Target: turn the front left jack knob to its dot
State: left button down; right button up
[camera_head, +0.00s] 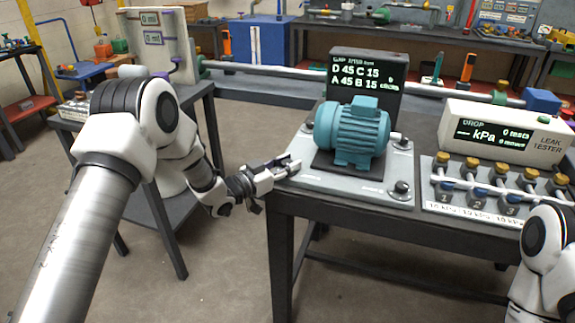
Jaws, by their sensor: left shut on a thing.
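A teal motor (352,132) sits on a grey base plate (345,189) near the left end of the dark table. The dot for that knob cannot be made out. The front right jack knob (401,189) and the back right knob (397,138) are in view. A dark display (366,82) behind the motor reads D 45 C 15 and A 45 B 15. My right gripper is out of view; only part of that arm shows at lower right.
A white leak tester (507,131) stands at the right. Before it is a panel with several brass-capped valves (472,163). A side table with a white board (163,47) stands at back left. The floor before the table is clear.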

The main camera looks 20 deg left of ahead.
pick_arm(q)
jog(key=m+g+h, duration=0.4)
jog(key=g+h, duration=0.1)
jog(key=shift+m, duration=0.4)
jog(key=c, duration=0.8)
grip_release()
jog(key=v, duration=1.2)
jog(key=shift+w, duration=0.2)
jog(key=shift+a, duration=0.2)
